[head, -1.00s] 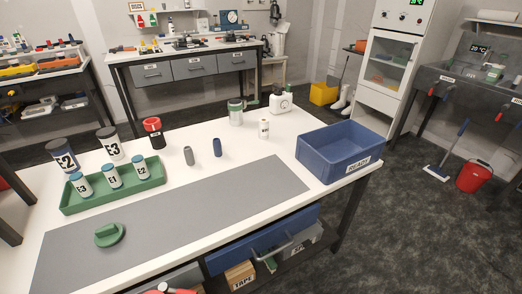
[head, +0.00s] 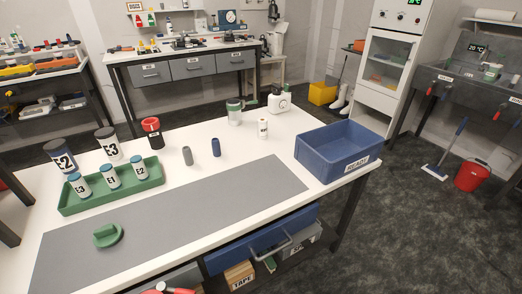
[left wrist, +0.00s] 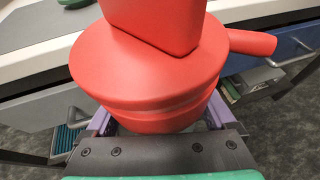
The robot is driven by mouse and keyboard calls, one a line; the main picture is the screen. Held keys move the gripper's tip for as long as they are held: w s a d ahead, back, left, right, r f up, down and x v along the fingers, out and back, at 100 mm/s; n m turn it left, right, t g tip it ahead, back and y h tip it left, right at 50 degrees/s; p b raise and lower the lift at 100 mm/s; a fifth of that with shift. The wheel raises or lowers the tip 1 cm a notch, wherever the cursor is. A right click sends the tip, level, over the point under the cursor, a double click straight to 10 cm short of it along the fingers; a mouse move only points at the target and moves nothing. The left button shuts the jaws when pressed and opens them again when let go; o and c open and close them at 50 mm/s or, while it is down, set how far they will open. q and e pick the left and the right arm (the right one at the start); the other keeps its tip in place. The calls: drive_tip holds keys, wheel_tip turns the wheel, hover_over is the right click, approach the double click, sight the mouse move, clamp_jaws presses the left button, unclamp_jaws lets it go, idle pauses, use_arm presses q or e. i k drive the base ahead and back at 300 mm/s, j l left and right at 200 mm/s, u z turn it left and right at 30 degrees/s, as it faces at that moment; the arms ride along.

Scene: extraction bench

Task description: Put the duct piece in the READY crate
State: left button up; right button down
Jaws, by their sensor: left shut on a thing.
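The red duct piece (left wrist: 150,75) fills the middle of the left wrist view. It has a round body, a block-like part on top and a short side pipe pointing right. My left gripper (left wrist: 157,118) is shut on it, with purple fingers at either side of its lower body. In the head view only a small red part (head: 168,291) shows at the bottom edge, by the table's front. The blue READY crate (head: 322,170) stands at the table's right end, open at the top, with no contents visible. My right gripper is not in view.
A grey mat (head: 190,215) covers the table's front, with a green knobbed disc (head: 108,235) on it. A green tray (head: 75,208) holds labelled jars at left.

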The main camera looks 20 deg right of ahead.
sight(340, 151)
drive_tip(key=i+l+z, duration=0.1)
drive_tip(key=l, duration=0.3)
drive_tip(key=l+z, duration=0.1)
drive_tip(key=l, duration=0.3)
drive_tip(key=i+l+z, duration=0.1)
drive_tip(key=l, duration=0.25)
drive_tip(key=i+l+z, duration=0.1)
drive_tip(key=l, duration=0.3)
drive_tip(key=i, duration=0.1)
